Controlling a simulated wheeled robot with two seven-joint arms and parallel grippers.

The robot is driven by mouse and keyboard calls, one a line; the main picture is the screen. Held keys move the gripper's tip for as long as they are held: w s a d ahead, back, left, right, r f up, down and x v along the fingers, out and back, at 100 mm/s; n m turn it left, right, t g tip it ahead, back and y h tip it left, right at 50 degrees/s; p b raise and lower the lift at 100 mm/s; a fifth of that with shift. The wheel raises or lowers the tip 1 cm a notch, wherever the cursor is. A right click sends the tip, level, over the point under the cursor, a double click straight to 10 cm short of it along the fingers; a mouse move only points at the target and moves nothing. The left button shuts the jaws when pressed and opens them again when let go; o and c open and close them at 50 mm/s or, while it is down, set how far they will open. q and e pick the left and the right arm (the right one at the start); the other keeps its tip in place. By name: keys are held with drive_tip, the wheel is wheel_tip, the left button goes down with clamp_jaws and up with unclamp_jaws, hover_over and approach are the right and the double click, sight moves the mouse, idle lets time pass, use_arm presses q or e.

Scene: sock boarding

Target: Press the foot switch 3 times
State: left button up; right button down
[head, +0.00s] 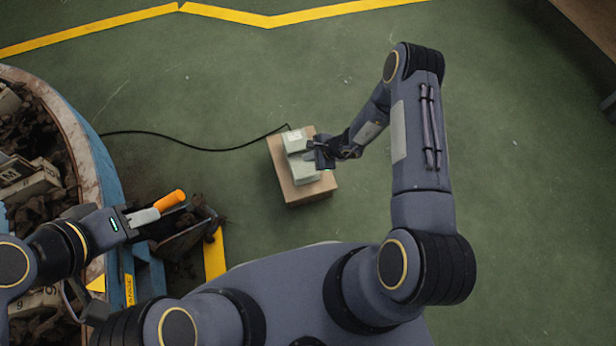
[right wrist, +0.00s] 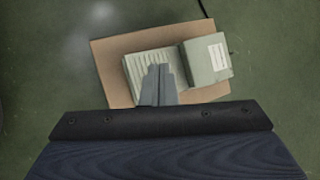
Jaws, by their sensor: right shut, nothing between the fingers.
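The foot switch (head: 306,173) is a pale grey-green box with a lower ribbed pedal, on a brown board on the floor. In the right wrist view, its ribbed pedal (right wrist: 140,71) is left of the taller housing (right wrist: 207,60). My right gripper (head: 318,153) is shut and empty, its fingertips (right wrist: 158,72) over the pedal and hiding part of it. I cannot tell whether they touch it. My left gripper (head: 143,217) is far to the left, its pale end beside an orange handle (head: 170,201). Whether it grips the handle is unclear.
The brown board (head: 310,196) lies on green floor. A black cable (head: 190,147) runs from the switch to the left. A large round blue-sided container (head: 88,140) with dark clutter stands at the left. The floor right of my right arm is clear.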

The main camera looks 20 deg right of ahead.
drive_tip(key=b, duration=0.3)
hover_over(303, 174)
drive_tip(key=s+d, duration=0.1)
drive_tip(key=d, duration=0.1)
drive_tip(key=f, duration=0.5)
drive_tip(key=shift+s+d+f, duration=0.15)
drive_tip(key=shift+s+f, duration=0.05)
drive_tip(key=shift+f, duration=0.05)
drive_tip(key=shift+s+f+b, duration=0.2)
drive_tip(key=shift+f+b, duration=0.35)
drive_tip(key=shift+f, duration=0.25)
idle(0.5)
drive_tip(key=shift+f+b, duration=0.4)
drive_tip(key=shift+b, duration=0.05)
